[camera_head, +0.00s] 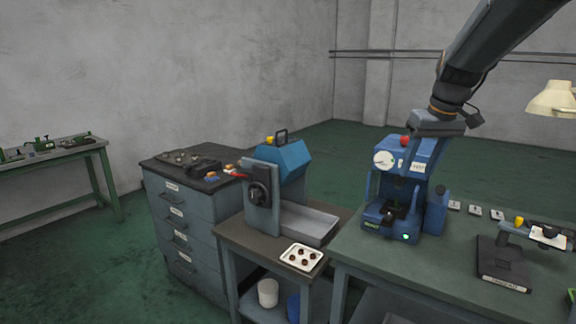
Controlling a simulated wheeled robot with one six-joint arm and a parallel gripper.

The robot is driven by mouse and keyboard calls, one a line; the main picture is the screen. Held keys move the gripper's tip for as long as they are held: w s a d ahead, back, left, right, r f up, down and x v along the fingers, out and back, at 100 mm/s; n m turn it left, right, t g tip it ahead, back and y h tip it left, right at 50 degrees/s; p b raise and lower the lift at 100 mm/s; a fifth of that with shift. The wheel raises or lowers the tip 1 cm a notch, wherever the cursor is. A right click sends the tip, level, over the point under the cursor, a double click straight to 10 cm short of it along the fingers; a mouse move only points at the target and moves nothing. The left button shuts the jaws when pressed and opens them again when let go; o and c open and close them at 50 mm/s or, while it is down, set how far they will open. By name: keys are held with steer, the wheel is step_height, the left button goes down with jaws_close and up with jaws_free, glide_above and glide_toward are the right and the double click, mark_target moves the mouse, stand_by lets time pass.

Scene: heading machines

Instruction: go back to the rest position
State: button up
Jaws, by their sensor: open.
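My gripper (436,128) hangs from the dark arm at the upper right, in front of and above the blue machine (405,190). Its jaws are open, and I see nothing held in them. Its fingertips are hard to make out against the machine. The blue machine has a red button on top, a white dial and a small green light, and stands on the green-topped bench (380,262). I cannot tell how far the gripper is from the machine.
A smaller table (250,236) holds a blue-hooded machine (283,165) and a white tray (301,257) of small round parts. A grey drawer cabinet (190,225) stands left of it. A black stand (503,262) and a lamp (553,98) are at the right. Open floor lies at left.

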steer(key=s+a+f, duration=0.4)
steer(key=s+f, duration=0.3)
steer(key=s, duration=0.1)
steer(key=s+a+f+m+g+b, duration=0.1)
steer(key=s+a+f, duration=0.4)
steer(key=s+f, duration=0.3)
steer(key=s+a+f+g, duration=0.1)
steer(key=s+a+f, duration=0.4)
steer(key=s+f, duration=0.2)
steer(key=shift+s+f+h+b, duration=0.25)
steer(key=shift+s+h+b, duration=0.15)
steer(key=shift+s, duration=0.6)
steer(key=shift+c, duration=0.4)
